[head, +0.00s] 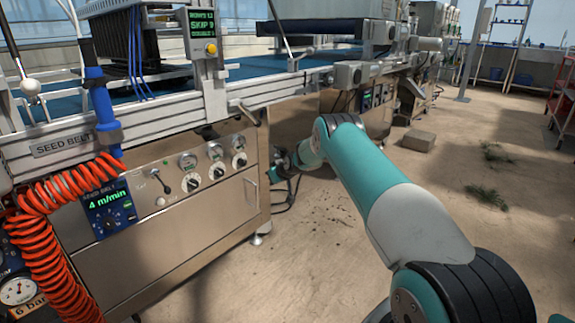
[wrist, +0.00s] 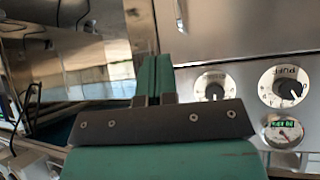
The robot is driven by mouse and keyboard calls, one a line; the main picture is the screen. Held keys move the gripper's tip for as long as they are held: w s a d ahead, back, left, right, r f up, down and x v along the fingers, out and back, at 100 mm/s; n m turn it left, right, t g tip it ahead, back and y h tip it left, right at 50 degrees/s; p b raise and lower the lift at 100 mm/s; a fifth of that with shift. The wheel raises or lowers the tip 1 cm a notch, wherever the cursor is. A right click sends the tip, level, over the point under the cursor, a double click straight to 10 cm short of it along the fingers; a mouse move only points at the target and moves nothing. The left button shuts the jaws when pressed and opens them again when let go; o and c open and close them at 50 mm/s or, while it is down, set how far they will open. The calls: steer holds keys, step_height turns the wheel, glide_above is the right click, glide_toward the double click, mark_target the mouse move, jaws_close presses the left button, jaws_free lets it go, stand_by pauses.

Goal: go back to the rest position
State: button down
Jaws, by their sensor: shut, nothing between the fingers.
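My arm reaches forward across the head view to the right end of the seed belt machine (head: 160,250). My gripper (head: 272,175) is small there, close to the corner of the steel front panel, and partly hidden by my wrist. In the wrist view my gripper (wrist: 152,68) has its two teal fingers together, with nothing between them. The fingers lie in front of the steel panel, left of a dial knob (wrist: 214,86) and a knob marked PUFF (wrist: 284,86). I cannot tell whether they touch the panel.
A coiled orange hose (head: 62,200) hangs at the machine's left. A blue-handled tool (head: 104,110) hangs by the rail. A block (head: 418,140) lies on the sandy floor. Machines line the back. The floor (head: 330,250) under and right of my arm is mostly clear.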

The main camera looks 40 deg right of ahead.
steer(key=d+p+v, duration=0.2)
steer(key=p+v, duration=0.1)
steer(key=v, duration=0.7)
steer(key=a+r+n+g+y, duration=0.1)
steer(key=a+r, duration=0.4)
steer(key=a, duration=0.3)
steer(key=a+r+n+g+y, duration=0.1)
steer(key=a+r+y, duration=0.1)
steer(key=a+r, duration=0.5)
steer(key=s+a+r+n+g+y, duration=0.1)
steer(key=s+a+r, duration=0.2)
steer(key=s+a, duration=0.4)
steer(key=s+a+r+n+g+y, duration=0.1)
steer(key=s+a+r, duration=0.3)
steer(key=a, duration=0.6)
steer(key=s+a+r+n+g, duration=0.15)
steer(key=s+a, duration=0.25)
steer(key=s, duration=0.6)
steer(key=s+a+r+n+g, duration=0.1)
steer(key=s+a+r+g, duration=0.15)
steer(key=s, duration=0.85)
steer(key=s+a+r+n+g, duration=0.15)
steer(key=s+a, duration=0.35)
steer(key=s, duration=0.5)
step_height(320, 180, up, 33)
steer(key=p, duration=3.3)
steer(key=shift+d+p, duration=0.2)
steer(key=shift+p, duration=0.1)
steer(key=shift+s+f, duration=0.15)
